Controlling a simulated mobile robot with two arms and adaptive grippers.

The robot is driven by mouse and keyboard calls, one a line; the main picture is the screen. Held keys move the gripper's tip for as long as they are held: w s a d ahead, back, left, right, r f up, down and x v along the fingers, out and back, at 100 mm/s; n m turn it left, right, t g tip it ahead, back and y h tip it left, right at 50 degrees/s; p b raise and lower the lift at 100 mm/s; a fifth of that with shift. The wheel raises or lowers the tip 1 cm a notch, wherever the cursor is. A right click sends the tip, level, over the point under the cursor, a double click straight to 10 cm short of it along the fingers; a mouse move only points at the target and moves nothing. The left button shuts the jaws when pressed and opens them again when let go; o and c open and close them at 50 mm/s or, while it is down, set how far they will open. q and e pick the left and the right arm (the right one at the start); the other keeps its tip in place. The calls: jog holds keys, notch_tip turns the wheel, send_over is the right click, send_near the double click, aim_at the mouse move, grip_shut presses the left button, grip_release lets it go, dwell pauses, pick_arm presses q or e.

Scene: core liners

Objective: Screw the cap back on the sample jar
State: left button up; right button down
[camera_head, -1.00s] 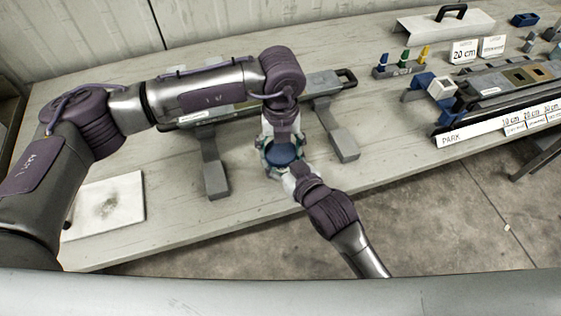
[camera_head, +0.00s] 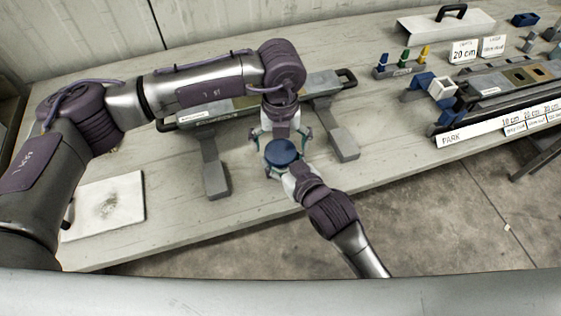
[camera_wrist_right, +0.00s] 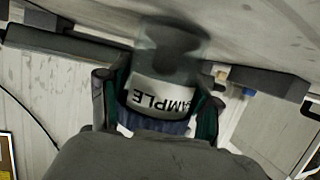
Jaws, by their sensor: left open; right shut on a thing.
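The sample jar (camera_wrist_right: 155,92) stands in the right wrist view, upside down in that picture, with a white "SAMPLE" label. Its blue cap (camera_head: 281,153) is on top of the jar in the head view, and a blue band of it shows in the right wrist view (camera_wrist_right: 152,124). My right gripper (camera_head: 284,172) comes from the front and is shut on the jar, with a finger on each side of it. My left gripper (camera_head: 284,134) is open just behind the cap, its fingers spread apart. The jar's body is mostly hidden in the head view, and the cap's thread is hidden.
A grey rack (camera_head: 213,168) with a long tray stands behind the jar, under my left arm. A stained white tile (camera_head: 105,207) lies at left. A core tray with a PARK label (camera_head: 465,137) and small coloured pegs (camera_head: 404,58) are at right. The bench's front edge is close.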

pick_arm(q)
jog(key=shift+r, duration=1.6)
jog(key=shift+c, duration=0.3)
notch_tip(320, 180, up, 4)
jog(key=n, duration=0.3)
jog(key=shift+f, duration=0.25)
jog(key=shift+f, duration=4.05)
